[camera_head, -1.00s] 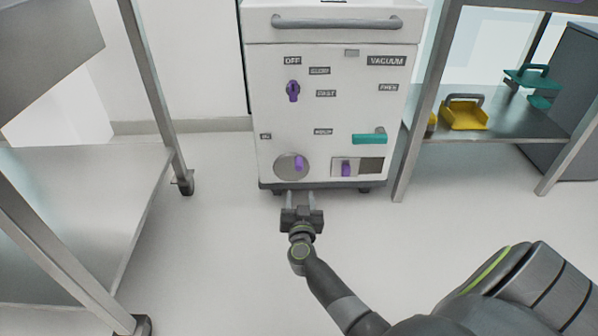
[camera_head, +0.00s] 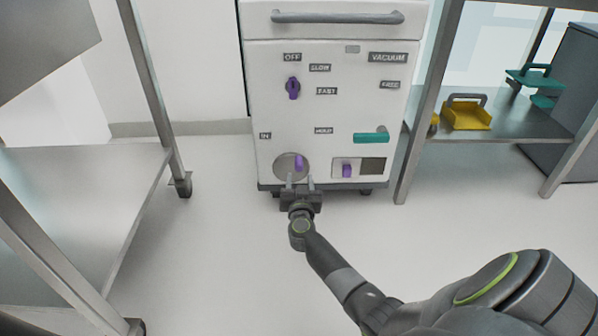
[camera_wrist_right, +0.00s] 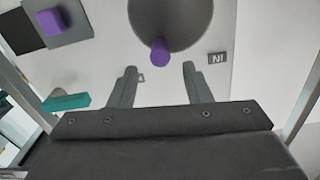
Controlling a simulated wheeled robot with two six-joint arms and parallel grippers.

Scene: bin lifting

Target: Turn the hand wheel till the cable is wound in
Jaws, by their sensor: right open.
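The hand wheel (camera_head: 287,168) is a grey disc low on the front of the white vacuum cabinet (camera_head: 345,105), with a purple crank knob (camera_head: 299,162) at its right side. In the right wrist view the wheel (camera_wrist_right: 176,18) is at the top, and its knob (camera_wrist_right: 160,52) lies beyond and between the two fingertips. My right gripper (camera_head: 300,183) is open and empty just below the wheel; its fingers also show in the right wrist view (camera_wrist_right: 159,72). The fingers look apart from the knob. No cable shows. My left gripper is not in view.
A purple dial (camera_head: 293,88), a teal lever (camera_head: 371,137) and a purple slider (camera_head: 346,170) are on the same front. A metal shelf (camera_head: 500,125) with a yellow dustpan (camera_head: 467,114) stands right, a metal table (camera_head: 90,160) left. The floor before the cabinet is clear.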

